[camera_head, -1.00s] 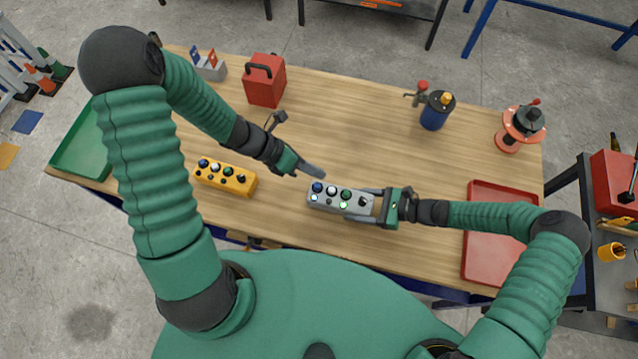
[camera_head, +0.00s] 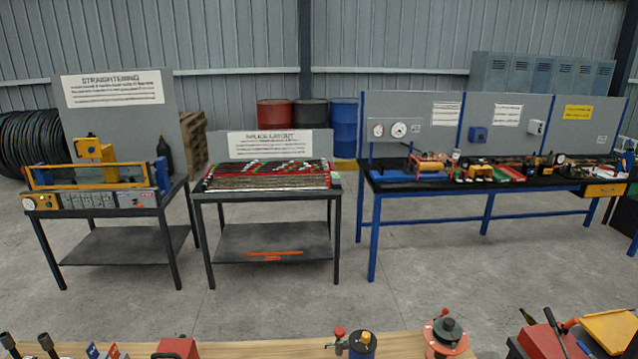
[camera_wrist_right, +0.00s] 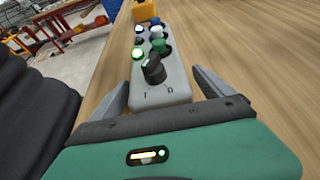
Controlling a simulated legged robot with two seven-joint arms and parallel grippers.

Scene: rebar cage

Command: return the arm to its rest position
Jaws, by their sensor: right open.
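In the right wrist view, my right gripper (camera_wrist_right: 164,92) is open. Its two fingers stand on either side of the near end of a grey control box (camera_wrist_right: 176,78). The box has a black rotary knob (camera_wrist_right: 153,69) at the near end and several coloured buttons beyond it, one lit green and one lit white. I cannot tell whether the fingers touch the box. Neither arm shows in the head view, and my left gripper is in no current view.
The wooden table (camera_head: 250,347) shows only its far edge in the head view. A red box (camera_head: 177,348), a blue canister (camera_head: 362,346) and a red-and-black reel (camera_head: 446,335) stand along it. Workbenches (camera_head: 270,190) stand beyond a clear concrete floor.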

